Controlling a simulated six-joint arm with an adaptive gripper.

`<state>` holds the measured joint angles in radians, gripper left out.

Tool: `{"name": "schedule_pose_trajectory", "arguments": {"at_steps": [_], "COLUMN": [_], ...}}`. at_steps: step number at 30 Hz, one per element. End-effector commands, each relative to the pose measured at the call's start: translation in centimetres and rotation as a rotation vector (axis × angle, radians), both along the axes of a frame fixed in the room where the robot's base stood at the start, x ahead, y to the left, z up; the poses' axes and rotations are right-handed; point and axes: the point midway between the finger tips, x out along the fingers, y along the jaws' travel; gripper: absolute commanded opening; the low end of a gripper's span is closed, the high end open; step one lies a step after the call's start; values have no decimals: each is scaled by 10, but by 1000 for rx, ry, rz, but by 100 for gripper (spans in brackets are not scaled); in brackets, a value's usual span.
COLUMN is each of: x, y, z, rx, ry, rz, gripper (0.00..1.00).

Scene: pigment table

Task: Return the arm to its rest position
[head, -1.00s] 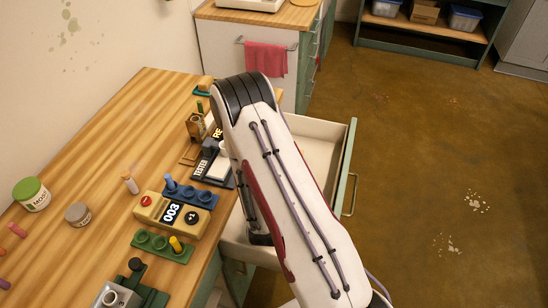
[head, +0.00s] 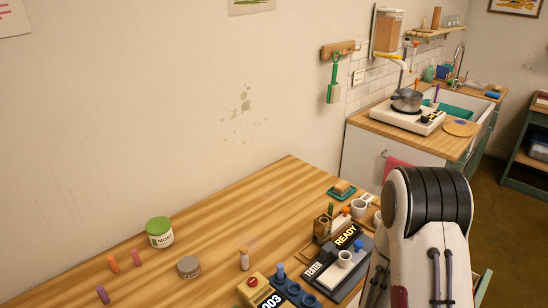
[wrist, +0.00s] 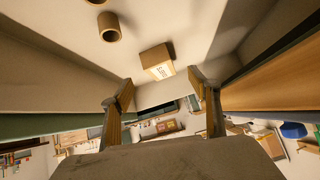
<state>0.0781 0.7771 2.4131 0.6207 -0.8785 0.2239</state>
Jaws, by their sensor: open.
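My gripper (wrist: 160,90) shows in the wrist view with its two fingers spread apart and nothing between them. It is over the pale inside of an open drawer (wrist: 220,20). A small brown box (wrist: 157,62) with a printed label lies in the drawer beyond the fingertips, apart from them. In the head view my arm stands at the right, bent at a black joint, and the gripper is hidden.
Round brown tubes (wrist: 109,26) lie in the drawer. A stove (head: 405,115) stands behind.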

Motion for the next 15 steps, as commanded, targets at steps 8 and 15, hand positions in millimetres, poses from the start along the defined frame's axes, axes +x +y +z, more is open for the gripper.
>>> {"name": "schedule_pose_trajectory", "arguments": {"at_steps": [8, 15], "x": [-13, -29], "y": [22, 47], "z": [23, 46], "rx": [170, 304], "ry": [67, 125], "rz": [-15, -5], "gripper": [61, 61]}}
